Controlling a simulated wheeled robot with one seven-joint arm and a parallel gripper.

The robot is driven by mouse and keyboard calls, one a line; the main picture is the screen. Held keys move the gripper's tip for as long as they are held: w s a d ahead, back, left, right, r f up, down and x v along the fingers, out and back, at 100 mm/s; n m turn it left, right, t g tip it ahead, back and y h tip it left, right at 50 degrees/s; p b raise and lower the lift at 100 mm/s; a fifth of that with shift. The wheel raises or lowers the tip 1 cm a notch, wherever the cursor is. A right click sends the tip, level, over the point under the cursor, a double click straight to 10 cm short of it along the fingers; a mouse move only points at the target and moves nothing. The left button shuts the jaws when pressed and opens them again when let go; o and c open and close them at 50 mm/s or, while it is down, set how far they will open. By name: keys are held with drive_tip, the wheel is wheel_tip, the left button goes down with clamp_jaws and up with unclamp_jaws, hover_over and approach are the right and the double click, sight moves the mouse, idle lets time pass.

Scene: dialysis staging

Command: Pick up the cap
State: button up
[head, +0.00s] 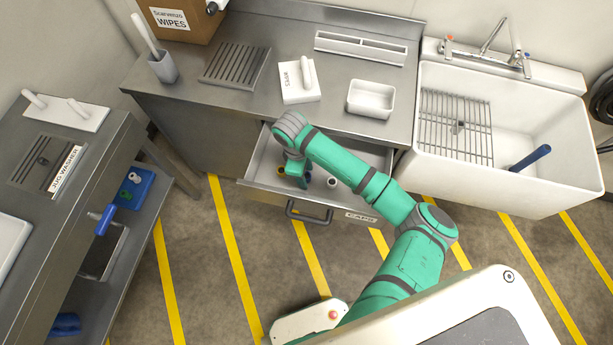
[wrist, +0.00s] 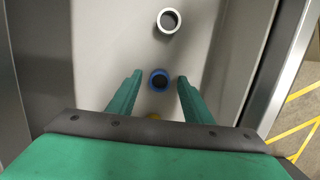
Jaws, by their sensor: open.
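The open drawer (head: 268,196), labelled CAPS, holds small round caps. In the wrist view, a blue ring-shaped cap (wrist: 158,80) with a dark centre lies between my open fingers. A white cap (wrist: 169,20) lies farther up the drawer floor, beyond the fingertips; it also shows in the head view (head: 331,182). A yellow cap (wrist: 153,117) is mostly hidden behind my gripper's body. My gripper (wrist: 158,78) is open and empty, pointing down into the drawer. The frames do not show whether the fingers touch the blue cap.
The steel counter (head: 230,95) stands over the drawer, with a white bin (head: 371,99) and a slotted rack (head: 235,65) on it. The drawer walls are close around my gripper. A sink (head: 540,120) stands at right and a cart (head: 60,210) at left.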

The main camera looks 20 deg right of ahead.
drive_tip(key=c, duration=1.1)
